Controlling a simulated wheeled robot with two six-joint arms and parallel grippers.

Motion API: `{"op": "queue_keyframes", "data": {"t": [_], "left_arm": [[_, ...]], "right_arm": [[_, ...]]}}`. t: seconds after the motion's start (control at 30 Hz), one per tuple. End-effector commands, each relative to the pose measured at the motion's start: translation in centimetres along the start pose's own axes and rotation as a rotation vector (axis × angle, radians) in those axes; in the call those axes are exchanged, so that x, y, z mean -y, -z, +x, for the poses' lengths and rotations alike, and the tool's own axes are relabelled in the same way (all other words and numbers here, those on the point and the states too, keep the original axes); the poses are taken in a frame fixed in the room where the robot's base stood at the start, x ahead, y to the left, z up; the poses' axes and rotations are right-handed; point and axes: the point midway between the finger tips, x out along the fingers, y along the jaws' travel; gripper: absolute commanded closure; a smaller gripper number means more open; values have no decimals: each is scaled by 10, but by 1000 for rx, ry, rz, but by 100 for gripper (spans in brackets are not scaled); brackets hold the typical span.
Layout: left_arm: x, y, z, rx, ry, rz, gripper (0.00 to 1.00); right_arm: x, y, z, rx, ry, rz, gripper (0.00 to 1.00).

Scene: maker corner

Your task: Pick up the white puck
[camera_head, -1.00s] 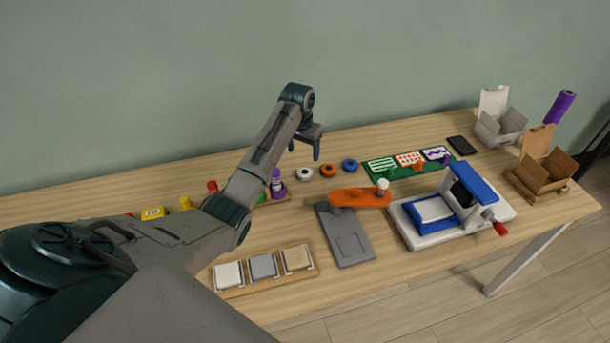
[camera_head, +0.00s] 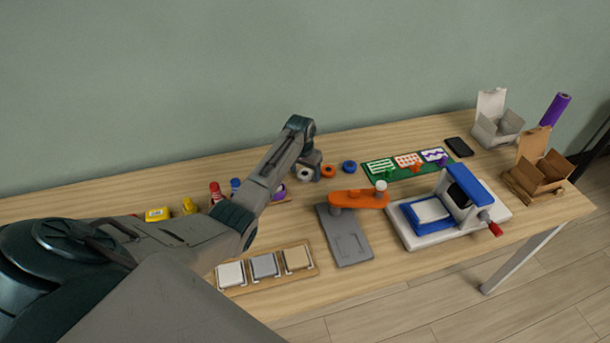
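The white puck (camera_head: 304,175) lies on the table, left of an orange puck (camera_head: 328,171) and a blue puck (camera_head: 349,166). My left gripper (camera_head: 306,176) is down at the white puck, pointing downward, and partly covers it. The fingers are small and overlap the puck, so I cannot tell whether they are around it or shut on it. My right gripper is not in view.
A white press with a blue frame (camera_head: 452,207) is farther right. A tray of three square pads (camera_head: 264,267) lies in front. Bottles (camera_head: 216,192) stand behind my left arm.

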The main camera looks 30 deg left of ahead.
Motion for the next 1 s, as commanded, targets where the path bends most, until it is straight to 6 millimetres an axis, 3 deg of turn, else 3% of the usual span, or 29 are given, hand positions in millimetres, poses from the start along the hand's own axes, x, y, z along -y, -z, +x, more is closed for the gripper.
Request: {"op": "queue_keyframes", "data": {"t": [0.03,0.23,0.57,1.0], "left_arm": [[0,0,0,0,0,0,39],[0,0,0,0,0,0,78],[0,1,-5,-1,0,0,79],[0,11,-82,-2,0,0,79]], "right_arm": [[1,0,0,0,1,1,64],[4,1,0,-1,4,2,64],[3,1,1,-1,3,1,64],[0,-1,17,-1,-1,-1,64]]}}
